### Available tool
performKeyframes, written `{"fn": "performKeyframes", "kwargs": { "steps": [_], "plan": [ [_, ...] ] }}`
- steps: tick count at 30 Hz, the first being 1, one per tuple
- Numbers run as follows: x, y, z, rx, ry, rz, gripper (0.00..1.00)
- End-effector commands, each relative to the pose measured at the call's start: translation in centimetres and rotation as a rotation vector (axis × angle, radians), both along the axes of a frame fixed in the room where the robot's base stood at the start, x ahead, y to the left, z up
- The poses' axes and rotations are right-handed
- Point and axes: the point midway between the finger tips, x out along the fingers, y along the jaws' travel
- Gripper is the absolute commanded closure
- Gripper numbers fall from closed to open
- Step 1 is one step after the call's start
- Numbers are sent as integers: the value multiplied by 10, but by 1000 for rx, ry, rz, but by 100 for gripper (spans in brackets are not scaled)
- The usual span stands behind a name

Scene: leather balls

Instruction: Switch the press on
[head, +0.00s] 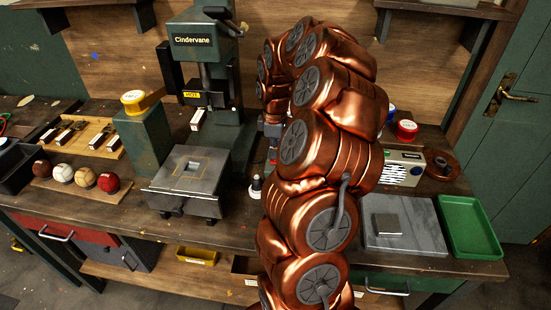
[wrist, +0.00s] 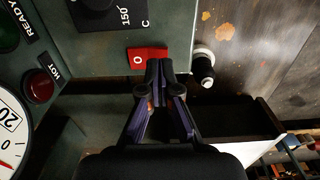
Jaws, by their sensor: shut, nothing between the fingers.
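The press (head: 205,42), a green machine labelled Cindervane, stands at the back of the bench left of my arm. In the wrist view a red rocker switch (wrist: 139,56) marked O sits on the green panel. My gripper (wrist: 159,66) is shut and empty, with its fingertips at the right part of the switch, covering some of it. I cannot tell whether they touch it. The switch's other marking is hidden. In the head view my gripper is mostly hidden behind my copper-coloured arm.
In the wrist view, a knob (wrist: 97,4) marked 150 C, a red HOT lamp (wrist: 39,87) and a white dial (wrist: 12,135) surround the switch. A black-and-white plug-like part (wrist: 203,67) sits to its right. Several leather balls (head: 85,177) and a green tray (head: 468,228) are on the bench.

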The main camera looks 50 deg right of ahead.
Motion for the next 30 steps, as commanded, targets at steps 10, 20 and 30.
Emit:
{"fn": "performKeyframes", "kwargs": {
  "steps": [10,20,30],
  "plan": [
    [0,0,-5,0,0,0,100],
    [0,0,-9,0,0,0,100],
    [0,0,-13,0,0,0,100]
  ]
}}
